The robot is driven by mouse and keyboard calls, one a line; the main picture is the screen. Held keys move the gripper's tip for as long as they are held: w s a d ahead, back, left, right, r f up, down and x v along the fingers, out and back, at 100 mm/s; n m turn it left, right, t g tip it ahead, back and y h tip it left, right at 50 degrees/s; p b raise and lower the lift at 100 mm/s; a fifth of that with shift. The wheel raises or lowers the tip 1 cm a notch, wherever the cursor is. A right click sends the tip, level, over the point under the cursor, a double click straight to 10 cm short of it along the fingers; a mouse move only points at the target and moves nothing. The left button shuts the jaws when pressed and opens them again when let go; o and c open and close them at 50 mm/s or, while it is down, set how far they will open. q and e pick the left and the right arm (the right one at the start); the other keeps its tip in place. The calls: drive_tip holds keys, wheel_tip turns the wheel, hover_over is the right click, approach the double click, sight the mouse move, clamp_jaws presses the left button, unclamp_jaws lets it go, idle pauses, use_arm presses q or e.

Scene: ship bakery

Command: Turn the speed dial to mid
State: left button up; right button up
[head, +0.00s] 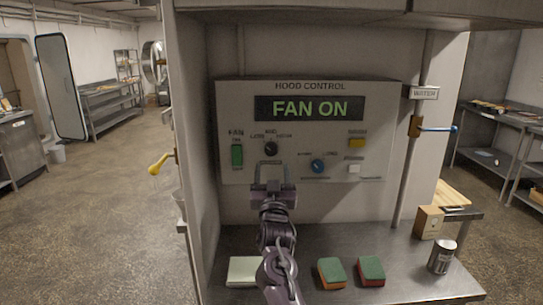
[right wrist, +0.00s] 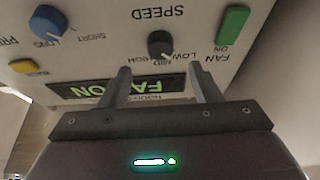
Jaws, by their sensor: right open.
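The black speed dial (head: 270,149) is on the front of the hood control panel (head: 230,94), with LOW, MID and a third label around it. In the right wrist view the picture is upside down, and the dial (right wrist: 160,43) sits below the word SPEED. My right gripper (head: 272,174) is just below the dial in the head view. Its fingers (right wrist: 159,74) are open and spread either side of the dial's line, apart from it and with nothing between them. My left gripper is not in view.
The green fan switch (head: 237,157) is left of the dial, and a blue knob (head: 317,166) is to its right. A yellow button (head: 356,143) is farther right. The display (head: 309,108) reads FAN ON. Sponges (head: 371,271) and a can (head: 441,256) stand on the counter below.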

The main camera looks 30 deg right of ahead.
sight(271, 152)
drive_tip(key=p+x, duration=0.2)
drive_tip(key=x, duration=0.4)
drive_tip(key=shift+w+d, duration=0.15)
drive_tip(key=shift+w, duration=0.1)
drive_tip(key=c, duration=1)
